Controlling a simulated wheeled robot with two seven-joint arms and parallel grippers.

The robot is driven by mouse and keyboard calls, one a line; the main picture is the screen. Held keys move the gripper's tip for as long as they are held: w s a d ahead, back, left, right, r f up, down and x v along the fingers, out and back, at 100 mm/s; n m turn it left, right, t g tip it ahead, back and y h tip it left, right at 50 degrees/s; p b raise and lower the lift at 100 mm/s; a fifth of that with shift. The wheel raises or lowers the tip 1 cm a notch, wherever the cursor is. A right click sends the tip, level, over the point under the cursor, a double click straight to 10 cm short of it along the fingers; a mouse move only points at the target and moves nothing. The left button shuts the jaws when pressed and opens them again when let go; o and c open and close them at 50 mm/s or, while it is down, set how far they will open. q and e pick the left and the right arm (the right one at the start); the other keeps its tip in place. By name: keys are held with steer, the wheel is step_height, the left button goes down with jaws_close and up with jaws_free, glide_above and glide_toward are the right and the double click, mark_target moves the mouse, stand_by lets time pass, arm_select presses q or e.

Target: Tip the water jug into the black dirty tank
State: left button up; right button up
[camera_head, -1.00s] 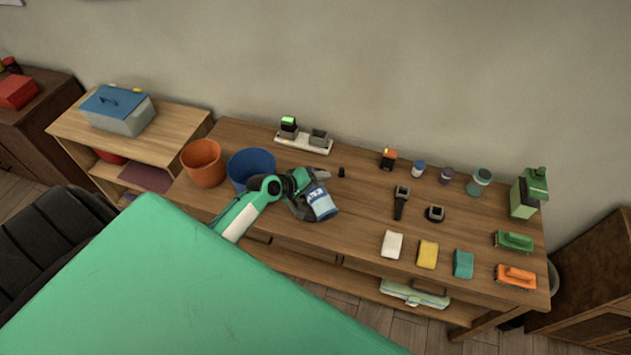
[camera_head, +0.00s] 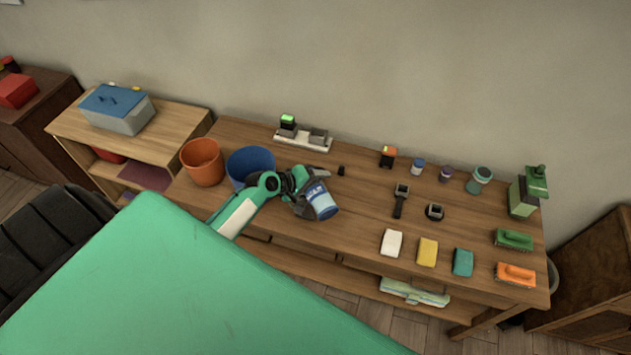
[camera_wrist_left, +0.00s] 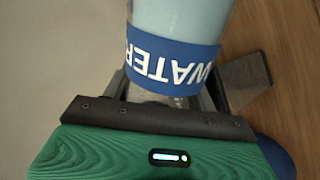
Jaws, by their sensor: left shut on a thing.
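The water jug (camera_head: 322,204) is light blue with a darker blue band. In the head view it leans, one end toward the lower right. My left gripper (camera_head: 306,196) is shut on it, over the front left part of the long table. In the left wrist view the jug (camera_wrist_left: 180,20) rises between my fingers, and its blue band reads WATER upside down. Whether anything is in the jug I cannot tell. I cannot pick out a black dirty tank for sure; my arm and gripper hide part of the table. My right gripper is not in view.
A blue bucket (camera_head: 250,163) stands just behind my left arm, with an orange bucket (camera_head: 203,162) left of it. A white stand (camera_head: 302,142) holds two small units. Sponges (camera_head: 427,252) and brushes (camera_head: 515,275) lie at the right. The table middle (camera_head: 365,205) is bare.

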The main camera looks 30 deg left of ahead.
arm_select(q)
steer(key=shift+f, duration=0.2)
stand_by(0.4)
steer(key=shift+f+n+g+h, duration=0.1)
steer(key=shift+n+g+h, duration=0.2)
stand_by(0.4)
steer(key=shift+h, duration=0.3)
steer(key=shift+d+n, duration=0.1)
steer(key=shift+n, duration=0.3)
steer(key=shift+s+r+g+h, duration=0.1)
steer(key=shift+r+g+h, duration=0.15)
steer(key=shift+g+h, duration=0.05)
